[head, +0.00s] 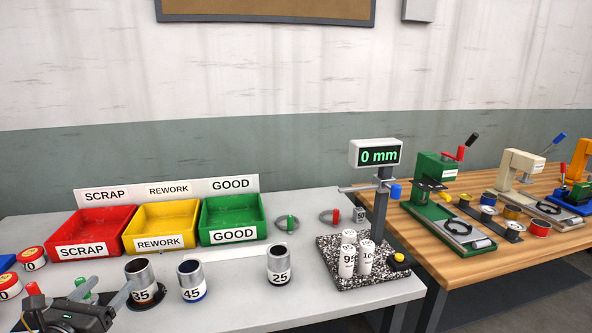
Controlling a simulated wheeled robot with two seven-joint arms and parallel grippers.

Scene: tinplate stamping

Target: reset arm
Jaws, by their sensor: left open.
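My left gripper (106,303) is at the lower left of the head view, low over the white table's front part. It is open, with its fingers pointing right, close to the dark metal cup labelled 35 (141,283). The finger overlaps the cup's left side in the picture; I cannot tell whether they touch. The cup stands upright on a dark round base. My right gripper is not in view.
Cups labelled 45 (191,280) and 25 (279,264) stand to the right. Red (119,215), yellow (191,211) and green (261,207) bins stand behind. A gauge stand (379,215) reading 0 mm rises from a speckled plate. Presses (432,175) stand on the wooden table (425,245).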

